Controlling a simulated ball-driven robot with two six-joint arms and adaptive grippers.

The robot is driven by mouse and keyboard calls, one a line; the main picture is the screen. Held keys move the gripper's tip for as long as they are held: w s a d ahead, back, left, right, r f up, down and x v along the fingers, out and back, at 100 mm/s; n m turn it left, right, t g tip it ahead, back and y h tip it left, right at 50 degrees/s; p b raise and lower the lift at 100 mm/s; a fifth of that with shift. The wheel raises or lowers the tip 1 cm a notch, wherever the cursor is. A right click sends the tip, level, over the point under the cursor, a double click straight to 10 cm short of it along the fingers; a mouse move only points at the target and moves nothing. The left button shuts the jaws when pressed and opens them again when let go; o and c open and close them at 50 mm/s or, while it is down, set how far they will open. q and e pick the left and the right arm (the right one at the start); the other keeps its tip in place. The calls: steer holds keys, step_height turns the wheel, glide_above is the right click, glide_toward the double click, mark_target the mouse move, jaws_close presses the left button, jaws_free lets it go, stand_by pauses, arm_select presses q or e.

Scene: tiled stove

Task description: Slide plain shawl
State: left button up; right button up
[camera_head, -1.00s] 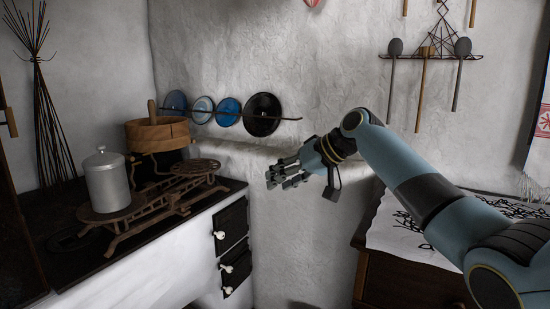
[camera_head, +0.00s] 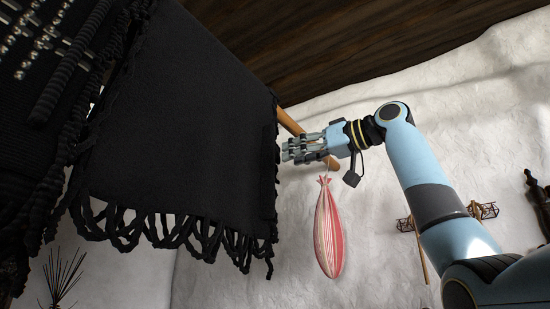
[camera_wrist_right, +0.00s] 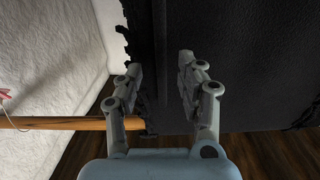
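The plain black shawl (camera_head: 180,120) hangs in the upper left of the head view, with a knotted fringe along its lower edge. It hangs by a wooden rod (camera_head: 292,124), whose end sticks out past the shawl's right edge. My right gripper (camera_head: 287,151) is beside that edge, close to the rod. In the right wrist view the gripper (camera_wrist_right: 160,72) is open, with its fingers apart. The dark shawl (camera_wrist_right: 250,60) fills the view beyond them, its edge lying near the left finger. I cannot tell whether the fingers touch it. My left gripper is out of view.
A second dark shawl with bead rows (camera_head: 45,60) hangs at the far left, close to the plain one. A red-and-white striped spindle-shaped bundle (camera_head: 328,230) hangs below the rod end. A dark wooden ceiling (camera_head: 350,40) is above; a white wall (camera_head: 390,250) is behind.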

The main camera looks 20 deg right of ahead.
mark_target(275, 162)
steer(key=p+x, duration=0.1)
steer(key=x, duration=0.4)
steer(key=shift+s+r+p, duration=0.1)
steer(key=shift+r+p, duration=0.1)
steer(key=shift+p, duration=0.15)
steer(key=shift+x, duration=0.8)
steer(key=shift+f, duration=0.15)
jaws_close()
